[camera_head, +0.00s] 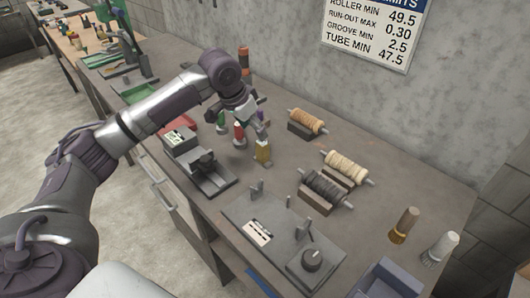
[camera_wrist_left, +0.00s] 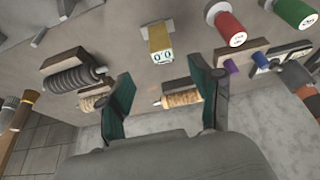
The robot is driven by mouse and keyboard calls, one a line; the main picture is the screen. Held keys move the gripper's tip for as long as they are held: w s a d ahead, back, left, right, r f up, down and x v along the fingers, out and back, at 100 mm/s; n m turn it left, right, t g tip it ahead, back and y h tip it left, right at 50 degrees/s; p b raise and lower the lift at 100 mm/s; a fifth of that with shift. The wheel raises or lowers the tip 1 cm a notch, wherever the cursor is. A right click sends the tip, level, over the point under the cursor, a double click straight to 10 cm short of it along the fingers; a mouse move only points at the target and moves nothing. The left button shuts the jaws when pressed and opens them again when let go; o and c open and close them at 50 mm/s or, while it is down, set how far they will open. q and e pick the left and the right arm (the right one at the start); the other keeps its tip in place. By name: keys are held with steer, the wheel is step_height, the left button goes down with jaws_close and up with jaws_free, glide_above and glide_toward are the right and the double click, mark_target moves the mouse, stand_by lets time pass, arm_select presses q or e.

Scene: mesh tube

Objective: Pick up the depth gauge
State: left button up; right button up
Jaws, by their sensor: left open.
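A small yellow block with a display reading 0.0, which looks like the depth gauge (camera_wrist_left: 160,42), stands on the bench. It also shows in the head view (camera_head: 262,152), just in front of my left gripper. My left gripper (camera_head: 246,122) hangs above the bench with its arm reaching in from the left. In the wrist view its two green-padded fingers (camera_wrist_left: 165,85) are spread apart with nothing held between them. The gauge lies beyond the fingertips, apart from them. My right gripper is in neither view.
Red (camera_head: 239,131) and green (camera_head: 221,121) cylinders stand close to the left gripper. Wound rollers (camera_head: 345,167) rest in holders to the right. A grey fixture (camera_head: 205,176) sits left of the gauge, and a plate with a dial (camera_head: 312,259) in front.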

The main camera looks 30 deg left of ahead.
mark_target(261, 143)
arm_select(q)
steer(key=x, duration=0.5)
steer(key=shift+s+d, duration=0.1)
steer(key=p+x, duration=0.1)
steer(key=x, duration=0.2)
steer(key=shift+r, duration=0.15)
steer(key=x, duration=0.2)
steer(key=shift+w+f+p, duration=0.3)
steer(key=shift+w, duration=0.1)
steer(key=shift+w+f, duration=0.2)
steer(key=shift+f, duration=0.25)
steer(key=shift+s, duration=0.1)
jaws_close()
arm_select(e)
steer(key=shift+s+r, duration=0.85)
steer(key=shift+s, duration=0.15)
